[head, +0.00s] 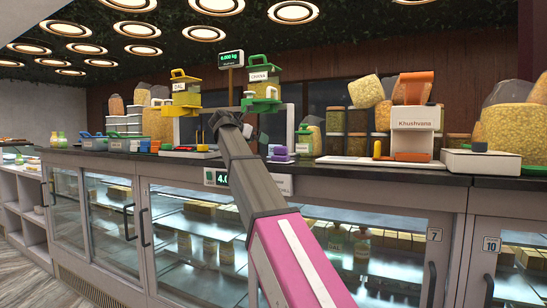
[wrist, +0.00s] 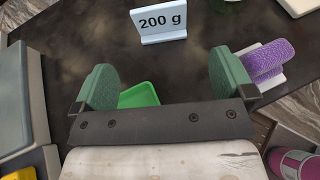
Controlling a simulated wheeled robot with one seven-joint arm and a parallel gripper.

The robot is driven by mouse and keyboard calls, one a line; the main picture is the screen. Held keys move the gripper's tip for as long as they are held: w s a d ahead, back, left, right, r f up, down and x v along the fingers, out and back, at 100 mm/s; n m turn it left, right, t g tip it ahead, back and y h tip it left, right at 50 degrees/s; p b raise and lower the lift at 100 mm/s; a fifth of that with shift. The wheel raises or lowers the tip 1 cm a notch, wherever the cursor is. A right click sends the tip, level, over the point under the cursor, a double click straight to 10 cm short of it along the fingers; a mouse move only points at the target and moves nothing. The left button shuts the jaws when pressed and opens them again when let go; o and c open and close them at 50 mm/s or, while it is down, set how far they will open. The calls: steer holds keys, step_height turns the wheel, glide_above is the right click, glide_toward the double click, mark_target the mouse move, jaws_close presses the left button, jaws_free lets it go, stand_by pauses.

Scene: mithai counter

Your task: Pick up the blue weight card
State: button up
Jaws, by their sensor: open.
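The blue weight card (wrist: 160,24) is a pale blue stand-up card marked "200 g". In the wrist view it stands upright on the dark counter at the top middle, beyond my fingertips and roughly centred between them. My gripper (wrist: 165,78) is open, with its two green fingers wide apart and nothing held between them. The card is apart from both fingers. In the head view my arm reaches up over the counter (head: 334,171), and I cannot make out the card there.
A green tray (wrist: 140,94) shows partly between the fingers. A yellow DAL container (head: 186,98) and a green CHANA container (head: 262,88) stand raised above the counter. Bare counter surrounds the card.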

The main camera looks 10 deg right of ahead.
steer(key=x, duration=1)
steer(key=shift+w+d+f, duration=0.1)
steer(key=shift+w+d, duration=0.1)
steer(key=c, duration=0.7)
